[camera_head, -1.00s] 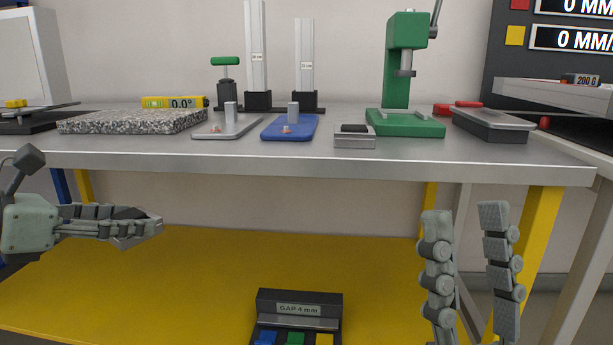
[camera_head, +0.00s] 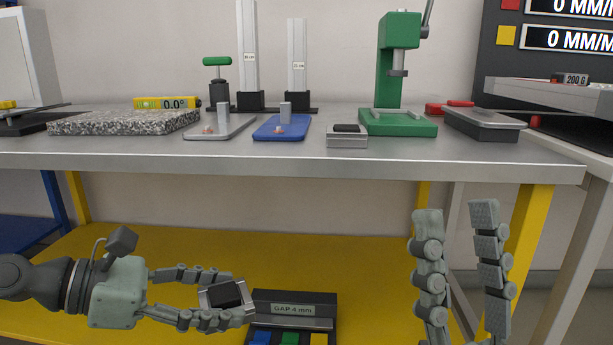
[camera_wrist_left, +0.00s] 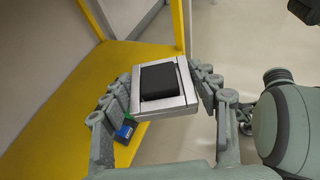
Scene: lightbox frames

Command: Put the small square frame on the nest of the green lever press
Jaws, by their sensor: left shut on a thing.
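My left gripper (camera_head: 236,297) is shut on the small square frame, a silver square piece with a black middle (camera_head: 227,295). It holds the frame below table height, in front of the table. In the left wrist view the frame (camera_wrist_left: 187,104) sits between the fingers (camera_wrist_left: 162,100), its black middle facing the camera. The green lever press (camera_head: 399,30) stands on the table at the right, well above and right of the frame. Its nest (camera_head: 402,112) is on the green base; details are too small to tell. My right gripper (camera_head: 456,210) is open and empty, fingers upright before the table.
A similar silver block with a black top (camera_head: 347,141) lies at the table's front edge (camera_head: 290,165), left of the press. A blue plate (camera_head: 270,135) and grey plate (camera_head: 205,134) lie further left. A box marked GAP 4 mm (camera_head: 293,298) stands behind the held frame.

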